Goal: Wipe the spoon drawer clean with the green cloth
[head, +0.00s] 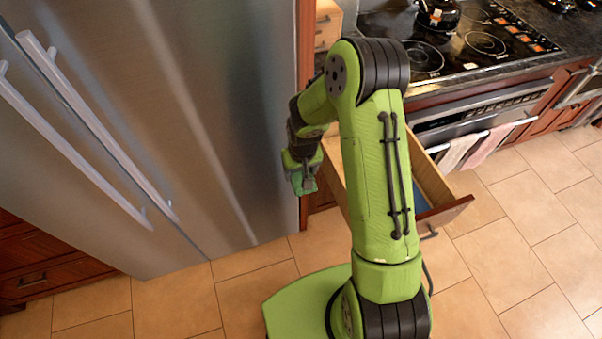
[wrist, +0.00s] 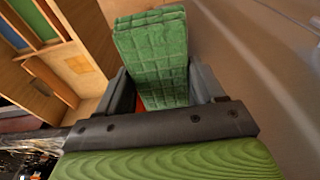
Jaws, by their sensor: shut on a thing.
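My gripper (head: 301,172) hangs left of the open drawer (head: 454,211), near the steel fridge front. In the wrist view my gripper (wrist: 163,90) is shut on the green cloth (wrist: 152,48), a folded, quilted block standing out between the fingers. The cloth also shows small in the head view (head: 306,186). The drawer is pulled out below the counter, and my arm hides most of its inside. The wrist view shows light wood panels at upper left with green and blue patches (wrist: 38,20), perhaps the drawer's compartments. No spoon can be made out.
The fridge (head: 190,110) with long handles fills the left side. A black cooktop (head: 465,45) with a pot (head: 437,14) is at the upper right. Towels (head: 490,143) hang on the oven rail. The tiled floor (head: 540,215) at right is clear.

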